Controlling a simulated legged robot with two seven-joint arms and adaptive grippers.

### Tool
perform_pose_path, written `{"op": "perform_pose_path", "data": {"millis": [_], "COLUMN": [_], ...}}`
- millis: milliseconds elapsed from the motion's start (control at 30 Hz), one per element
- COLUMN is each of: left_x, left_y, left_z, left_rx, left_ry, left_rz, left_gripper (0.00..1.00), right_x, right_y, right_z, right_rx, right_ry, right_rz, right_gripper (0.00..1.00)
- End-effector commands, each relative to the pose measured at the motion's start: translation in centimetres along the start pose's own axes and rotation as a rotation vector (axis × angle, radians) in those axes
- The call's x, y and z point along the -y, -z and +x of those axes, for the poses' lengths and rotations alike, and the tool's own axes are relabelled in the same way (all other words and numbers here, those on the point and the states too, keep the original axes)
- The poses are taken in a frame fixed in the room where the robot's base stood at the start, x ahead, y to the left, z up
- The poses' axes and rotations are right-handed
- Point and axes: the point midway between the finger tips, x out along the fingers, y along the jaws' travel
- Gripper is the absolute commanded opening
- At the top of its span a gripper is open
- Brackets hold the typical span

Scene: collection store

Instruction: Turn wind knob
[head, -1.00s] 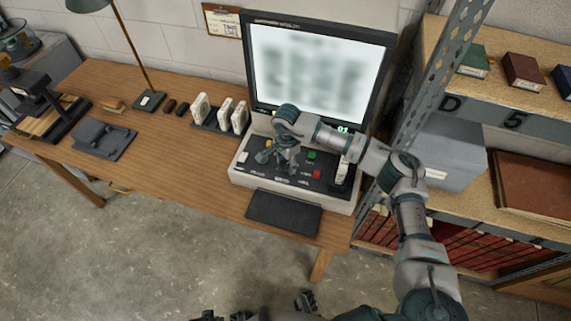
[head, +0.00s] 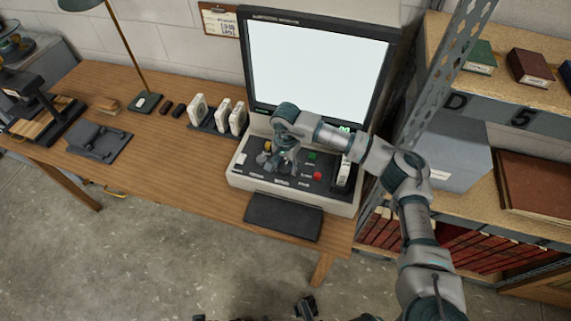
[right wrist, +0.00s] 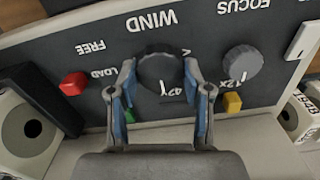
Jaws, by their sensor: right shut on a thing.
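The wind knob (right wrist: 160,70) is a round dark knob under the word WIND in the right wrist view, with a short white mark on its face. My right gripper (right wrist: 160,76) is shut on it, one finger on each side of its rim. In the head view the right gripper (head: 283,160) reaches down onto the control panel (head: 300,182) of the reader and hides the knob. The reader's screen (head: 318,70) above it is plain white.
A grey focus knob (right wrist: 242,62) sits beside the gripper, with a yellow button (right wrist: 232,102) near it. A red button (right wrist: 74,84) is on the other side. White boxes (head: 238,117) stand left of the reader. A metal shelf post (head: 440,85) rises close to my right arm.

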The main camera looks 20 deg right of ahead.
Motion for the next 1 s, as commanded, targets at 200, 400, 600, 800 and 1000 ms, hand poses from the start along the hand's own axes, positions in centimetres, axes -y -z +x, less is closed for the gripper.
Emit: {"op": "perform_pose_path", "data": {"millis": [200,400,600,800,1000], "left_x": [0.0,0.0,0.0,0.0,0.0], "left_y": [0.0,0.0,0.1,0.0,0.0], "left_z": [0.0,0.0,0.0,-0.1,-0.1], "left_rx": [0.001,0.001,-0.002,-0.005,-0.004], "left_ry": [0.000,0.000,-0.001,0.000,0.000], "left_rz": [0.000,-0.001,0.000,0.001,0.001], "left_gripper": [0.40,0.40,0.40,0.40,0.40], "right_x": [0.1,0.1,0.0,0.1,0.1], "right_y": [0.3,0.2,0.1,0.2,0.2], "right_z": [-0.3,-0.2,-0.2,-2.0,-6.5], "right_rx": [-0.009,-0.006,-0.004,-0.006,-0.006], "right_ry": [0.009,0.006,0.004,0.007,0.008], "right_rz": [0.006,0.005,0.003,0.003,0.003], "right_gripper": [0.14,0.74,0.74,0.74,0.74]}}
